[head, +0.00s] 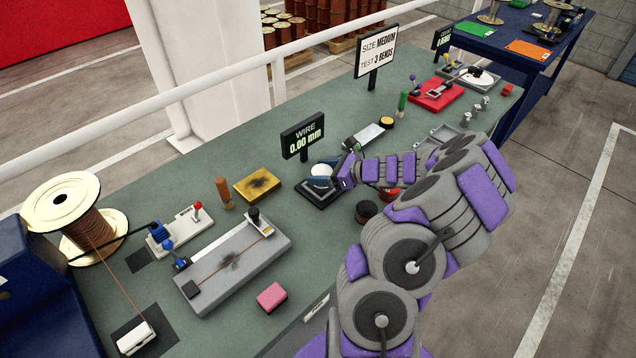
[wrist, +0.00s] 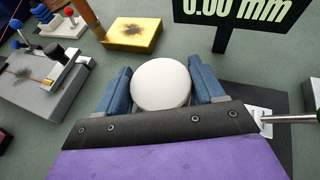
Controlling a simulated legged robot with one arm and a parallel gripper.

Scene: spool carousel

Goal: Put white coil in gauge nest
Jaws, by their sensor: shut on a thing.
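The white coil (wrist: 161,84) is a round, pale disc between the blue fingers of my gripper (wrist: 159,68) in the wrist view. My gripper is shut on it, with one finger on each side. In the head view the white coil (head: 320,170) shows at the end of my arm, with my gripper (head: 322,174) around it. Directly below is a dark, flat base (head: 313,196) behind which stands the "WIRE 0.00 mm" sign (head: 302,135); it looks like the gauge nest. My gripper hides much of it, and I cannot tell whether the coil touches it.
A yellow stained block (head: 257,185) and an orange-brown peg (head: 224,193) stand to the left. A grey wire fixture (head: 240,262) and a pink block (head: 271,297) lie nearer. A dark round coil (head: 366,211) sits right of the base. A white rail (head: 180,88) runs behind the bench.

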